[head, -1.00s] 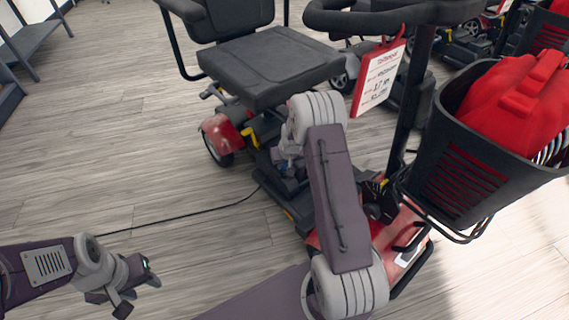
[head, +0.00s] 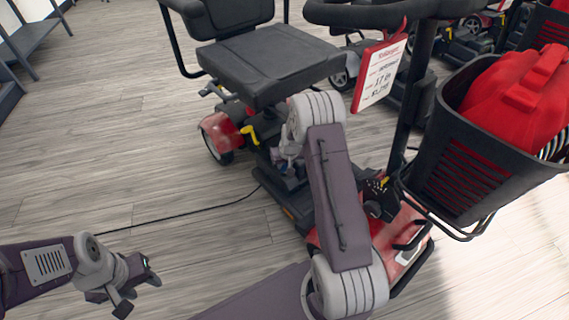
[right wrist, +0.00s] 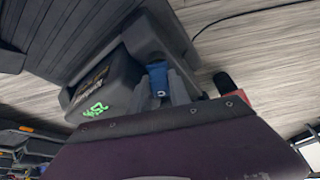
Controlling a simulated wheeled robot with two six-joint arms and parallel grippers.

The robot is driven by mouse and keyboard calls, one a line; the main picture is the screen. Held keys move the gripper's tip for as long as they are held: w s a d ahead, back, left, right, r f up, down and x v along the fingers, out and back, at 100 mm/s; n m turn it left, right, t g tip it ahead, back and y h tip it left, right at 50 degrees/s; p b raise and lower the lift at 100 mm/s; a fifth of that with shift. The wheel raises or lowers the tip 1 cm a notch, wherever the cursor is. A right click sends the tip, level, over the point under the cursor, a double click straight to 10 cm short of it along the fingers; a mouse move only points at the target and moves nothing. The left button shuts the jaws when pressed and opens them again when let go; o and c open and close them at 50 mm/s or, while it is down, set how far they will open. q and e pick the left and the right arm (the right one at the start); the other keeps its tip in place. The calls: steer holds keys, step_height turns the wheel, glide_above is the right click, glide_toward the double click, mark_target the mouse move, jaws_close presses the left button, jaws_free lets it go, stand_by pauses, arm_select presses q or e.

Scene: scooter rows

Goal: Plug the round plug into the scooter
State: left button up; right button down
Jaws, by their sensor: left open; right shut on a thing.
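The scooter (head: 262,68) is red and black, with its seat at the top centre of the head view. My right arm reaches over its footboard, and my right gripper (head: 284,162) is low beside the battery area under the seat, partly hidden by my own arm. In the right wrist view my right gripper (right wrist: 170,88) is shut on a small blue piece, which I take to be the plug (right wrist: 158,79). It is close to a dark grey box (right wrist: 108,84) on the scooter. I cannot tell whether they touch; no socket is clear. My left gripper (head: 132,284) is open and empty above the floor.
A black cable (head: 190,215) runs across the wooden floor to the scooter's side. The black basket (head: 455,170) holds a red bag (head: 520,98). A price tag (head: 380,75) hangs from the handlebar. Other scooters stand behind.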

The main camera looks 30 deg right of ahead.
steer(key=shift+f, duration=0.4)
steer(key=c, duration=1.1)
jaws_free()
steer(key=p+v, duration=0.5)
steer(key=v, duration=0.4)
steer(key=shift+r, duration=0.1)
